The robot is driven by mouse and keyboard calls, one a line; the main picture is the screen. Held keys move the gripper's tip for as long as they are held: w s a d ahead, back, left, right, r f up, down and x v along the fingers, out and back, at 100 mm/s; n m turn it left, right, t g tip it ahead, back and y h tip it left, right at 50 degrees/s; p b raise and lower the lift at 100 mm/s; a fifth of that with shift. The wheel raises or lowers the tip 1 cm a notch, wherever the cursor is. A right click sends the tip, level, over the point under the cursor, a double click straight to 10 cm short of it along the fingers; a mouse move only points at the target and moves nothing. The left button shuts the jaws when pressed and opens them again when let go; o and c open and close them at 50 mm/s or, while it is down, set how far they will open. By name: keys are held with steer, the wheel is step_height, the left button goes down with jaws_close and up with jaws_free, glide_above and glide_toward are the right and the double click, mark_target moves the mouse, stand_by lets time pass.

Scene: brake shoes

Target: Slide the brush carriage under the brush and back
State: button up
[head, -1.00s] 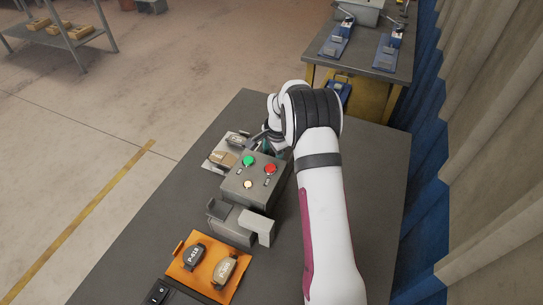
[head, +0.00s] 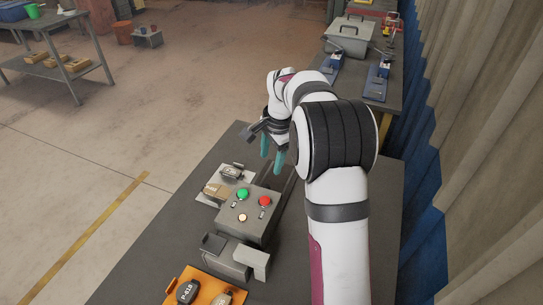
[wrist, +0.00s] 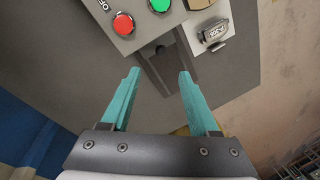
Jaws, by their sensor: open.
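My gripper (head: 271,153) is open and empty, its two teal fingers pointing down beyond the grey button box (head: 248,213). In the wrist view my gripper (wrist: 159,74) has a clear gap between its fingertips. Below that gap a dark grey rail or slide (wrist: 178,68) runs out from the box over the table. I cannot tell which part of it is the brush carriage. I cannot make out the brush for certain.
The box has a green button (head: 243,193), a red button (head: 265,201) and a small pale one. A grey bracket (head: 228,256) and an orange tray (head: 181,274) with labelled shoes stand nearer. The table (head: 160,232) is clear at left. A second bench (head: 385,107) stands behind.

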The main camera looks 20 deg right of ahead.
mark_target(267, 185)
steer(key=shift+r, duration=0.3)
steer(key=shift+d, duration=0.1)
steer(key=w+f, duration=0.1)
steer(key=f, duration=0.4)
steer(key=w+f, duration=0.1)
steer(key=f, duration=0.4)
steer(key=w+f, duration=0.1)
steer(key=f, duration=0.4)
steer(key=shift+w+a+f, duration=0.1)
steer(key=shift+a+f, duration=0.1)
jaws_close()
stand_by(0.8)
